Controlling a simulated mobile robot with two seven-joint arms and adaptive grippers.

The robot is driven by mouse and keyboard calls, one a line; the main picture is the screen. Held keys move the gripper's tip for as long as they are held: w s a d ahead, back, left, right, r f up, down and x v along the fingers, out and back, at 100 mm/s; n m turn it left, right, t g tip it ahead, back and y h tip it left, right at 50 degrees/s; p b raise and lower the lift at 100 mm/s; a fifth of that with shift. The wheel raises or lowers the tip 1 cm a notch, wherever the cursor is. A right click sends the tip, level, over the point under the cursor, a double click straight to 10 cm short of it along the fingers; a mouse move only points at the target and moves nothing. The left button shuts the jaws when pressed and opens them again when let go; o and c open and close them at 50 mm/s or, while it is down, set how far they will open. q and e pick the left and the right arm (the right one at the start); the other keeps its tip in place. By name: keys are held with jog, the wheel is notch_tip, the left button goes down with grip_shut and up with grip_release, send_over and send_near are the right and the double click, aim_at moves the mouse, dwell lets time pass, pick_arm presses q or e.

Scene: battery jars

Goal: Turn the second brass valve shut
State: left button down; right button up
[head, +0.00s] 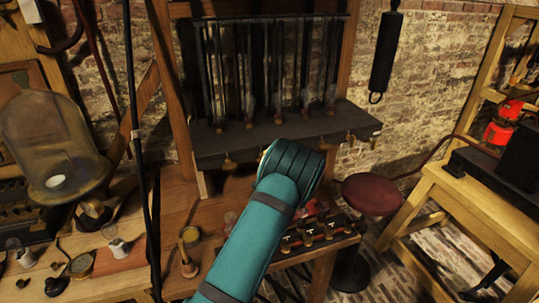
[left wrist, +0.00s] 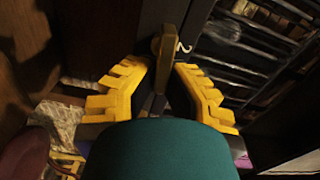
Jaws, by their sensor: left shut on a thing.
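A brass valve (left wrist: 168,48) with a small white mark like a "2" beside it shows at the top middle of the left wrist view. My left gripper (left wrist: 160,76) has its two yellow fingers on either side of this valve, shut on it. Other brass valves hang from the front of the dark shelf, one to the left (head: 228,161) and one to the right (head: 350,138) of my arm. My right gripper is not in view.
Several glass tubes stand in the rack above the dark shelf (head: 210,150). A large glass jar (head: 50,135) is at the left. Knobs (head: 308,236) sit on a panel beside my arm. A round dark red stool (head: 371,194) stands right of the arm.

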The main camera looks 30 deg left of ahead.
pick_arm(q)
jog(key=shift+m, duration=0.6)
jog(key=c, duration=1)
grip_release()
jog(key=shift+a+f, duration=0.1)
jog(key=shift+f, duration=0.05)
jog(key=shift+c, duration=0.2)
jog(key=v, duration=1.2)
